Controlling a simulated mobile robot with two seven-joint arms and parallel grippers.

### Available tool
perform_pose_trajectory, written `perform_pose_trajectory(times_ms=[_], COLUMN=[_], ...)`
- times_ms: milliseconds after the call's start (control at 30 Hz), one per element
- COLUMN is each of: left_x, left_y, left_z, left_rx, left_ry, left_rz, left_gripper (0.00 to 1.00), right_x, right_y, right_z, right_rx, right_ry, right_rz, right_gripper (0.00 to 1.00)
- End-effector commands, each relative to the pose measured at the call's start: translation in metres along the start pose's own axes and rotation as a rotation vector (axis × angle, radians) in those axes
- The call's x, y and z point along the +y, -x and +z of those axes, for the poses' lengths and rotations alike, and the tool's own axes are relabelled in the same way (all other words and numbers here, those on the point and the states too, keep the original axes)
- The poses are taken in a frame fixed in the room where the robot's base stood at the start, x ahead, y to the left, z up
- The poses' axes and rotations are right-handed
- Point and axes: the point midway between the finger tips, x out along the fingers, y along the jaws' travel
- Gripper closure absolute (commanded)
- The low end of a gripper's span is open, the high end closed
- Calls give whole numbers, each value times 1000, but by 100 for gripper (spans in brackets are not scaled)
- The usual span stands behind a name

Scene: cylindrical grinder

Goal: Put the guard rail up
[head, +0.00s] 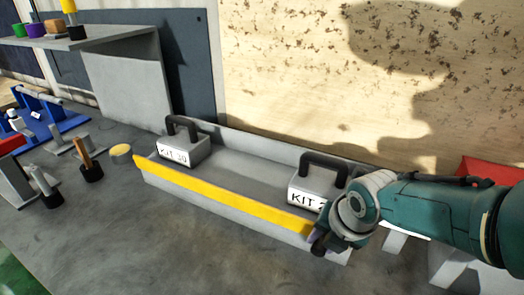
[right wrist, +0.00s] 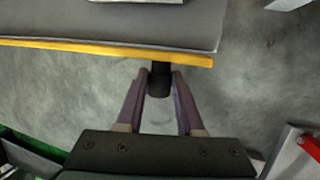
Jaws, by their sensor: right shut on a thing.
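The guard rail (head: 225,195) is a long yellow bar along the front of a grey tray (head: 250,222). It also shows in the right wrist view as a yellow strip (right wrist: 100,49) along the tray's edge. My right gripper (head: 322,240) is at the right end of the rail. In the right wrist view, my right gripper (right wrist: 160,84) has its two fingers on either side of a dark round knob (right wrist: 160,74), shut on it. The knob sits just in front of the yellow strip. My arm hides part of the tray's right end. My left gripper is not in view.
Two kit weights with black handles stand in the tray, one at the left (head: 186,146) and one at the right (head: 309,188). A yellow-topped round piece (head: 121,154) stands by the tray's left end. Tools and a blue rack (head: 50,115) are further left. The bench front is clear.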

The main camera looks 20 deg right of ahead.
Motion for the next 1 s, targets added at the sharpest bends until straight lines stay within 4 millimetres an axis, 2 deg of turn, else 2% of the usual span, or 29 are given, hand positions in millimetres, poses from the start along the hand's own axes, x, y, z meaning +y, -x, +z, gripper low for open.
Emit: perform_pose_trajectory(times_ms=[767, 800, 1000], left_x=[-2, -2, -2], left_y=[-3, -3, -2], left_z=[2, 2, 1], left_rx=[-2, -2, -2], left_ry=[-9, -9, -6], left_rz=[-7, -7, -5], left_gripper=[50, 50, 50], right_x=[-2, -2, -1], right_y=[0, 0, 0], right_z=[2, 2, 2], right_rx=[69, 69, 68], right_ry=[-19, -19, -18], right_rz=[-7, -7, -6], right_gripper=[100, 59, 37])
